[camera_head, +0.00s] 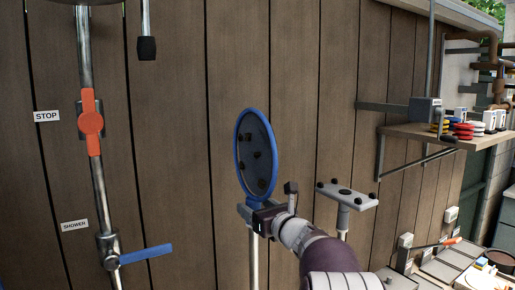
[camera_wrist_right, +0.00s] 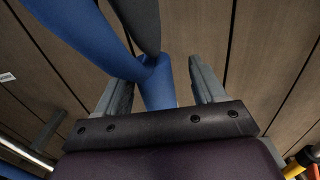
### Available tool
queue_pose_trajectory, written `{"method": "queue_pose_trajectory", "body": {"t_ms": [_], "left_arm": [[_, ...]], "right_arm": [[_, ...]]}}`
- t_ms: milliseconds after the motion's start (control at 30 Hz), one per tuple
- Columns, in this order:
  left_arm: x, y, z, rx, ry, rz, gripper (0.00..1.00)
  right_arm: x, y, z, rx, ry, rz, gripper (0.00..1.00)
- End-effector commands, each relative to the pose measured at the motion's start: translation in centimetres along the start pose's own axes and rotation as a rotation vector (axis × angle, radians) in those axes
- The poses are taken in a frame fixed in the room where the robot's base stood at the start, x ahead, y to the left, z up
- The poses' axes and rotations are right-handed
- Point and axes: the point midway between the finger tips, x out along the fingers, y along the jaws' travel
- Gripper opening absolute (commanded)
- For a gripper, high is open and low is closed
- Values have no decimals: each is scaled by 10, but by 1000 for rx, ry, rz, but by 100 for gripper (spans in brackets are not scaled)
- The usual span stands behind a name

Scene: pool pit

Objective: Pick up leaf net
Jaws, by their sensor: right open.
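The leaf net (camera_head: 257,152) has a blue oval rim and dark mesh with several dark bits on it. It stands upright in front of the wooden wall, its pale pole (camera_head: 253,265) running down below. My right gripper (camera_head: 248,210) is at the net's lower end, where the rim narrows to the neck. In the right wrist view the blue neck (camera_wrist_right: 157,88) lies between the two grey fingers, which are apart with gaps beside it. I cannot tell whether either finger touches it. My left gripper is not in view.
A metal pipe (camera_head: 88,60) with an orange handle (camera_head: 91,123) and a blue lever (camera_head: 146,254) runs down the wall at left. A shelf (camera_head: 420,133) with coloured rings is at upper right. A counter with small items (camera_head: 455,262) is at lower right.

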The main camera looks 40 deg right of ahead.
Motion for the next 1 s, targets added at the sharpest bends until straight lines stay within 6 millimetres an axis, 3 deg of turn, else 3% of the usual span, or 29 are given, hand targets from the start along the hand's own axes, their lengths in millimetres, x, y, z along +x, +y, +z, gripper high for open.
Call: {"method": "queue_pose_trajectory", "body": {"t_ms": [267, 400, 433, 467, 767, 867, 1000], "left_arm": [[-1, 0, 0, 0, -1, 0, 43], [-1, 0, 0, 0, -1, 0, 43], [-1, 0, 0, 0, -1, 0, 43], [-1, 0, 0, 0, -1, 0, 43], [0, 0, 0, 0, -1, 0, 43], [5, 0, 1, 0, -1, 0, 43], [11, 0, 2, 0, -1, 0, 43]], "right_arm": [[6, 0, -2, 1, 0, -1, 66], [6, 0, -2, 2, 0, -1, 20], [6, 0, -2, 2, 0, -1, 11], [5, 0, -2, 2, 0, -1, 7], [5, 0, 2, 0, -3, 0, 7], [5, 0, 11, -2, -3, 0, 7], [5, 0, 38, -4, -5, -1, 7]]}}
